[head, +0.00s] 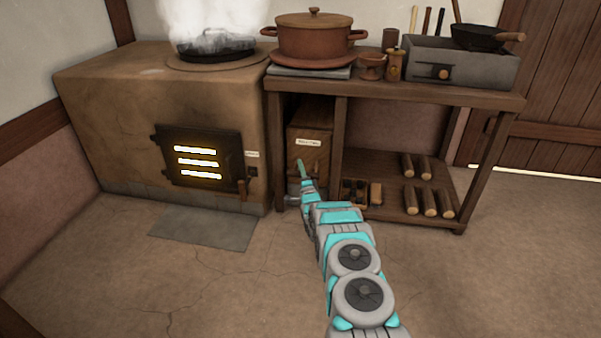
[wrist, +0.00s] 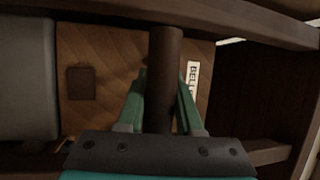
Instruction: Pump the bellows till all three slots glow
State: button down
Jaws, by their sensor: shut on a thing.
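The dark stove door (head: 202,178) on the clay stove has three slots (head: 197,162), and all three glow bright yellow-white. The wooden bellows box (head: 309,120) stands under the shelf beside the stove, with a small white label. The box also shows in the wrist view (wrist: 105,55), with its label partly readable as "BELL". My gripper (head: 300,168) is at the front of the box. In the wrist view my gripper (wrist: 163,80) is shut on a dark brown bar-shaped handle (wrist: 165,50) in front of the box. The handle is hidden by my gripper in the head view.
A steaming dark pan (head: 215,48) sits on the stove (head: 100,110). A grey floor plate (head: 205,228) lies before the stove.

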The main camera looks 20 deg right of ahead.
jog(key=shift+a, duration=0.2)
jog(key=c, duration=0.6)
grip_release()
jog(key=shift+s, duration=0.1)
jog(key=shift+p+v, duration=0.3)
jog(key=shift+v, duration=3.5)
jog(key=shift+f, duration=0.1)
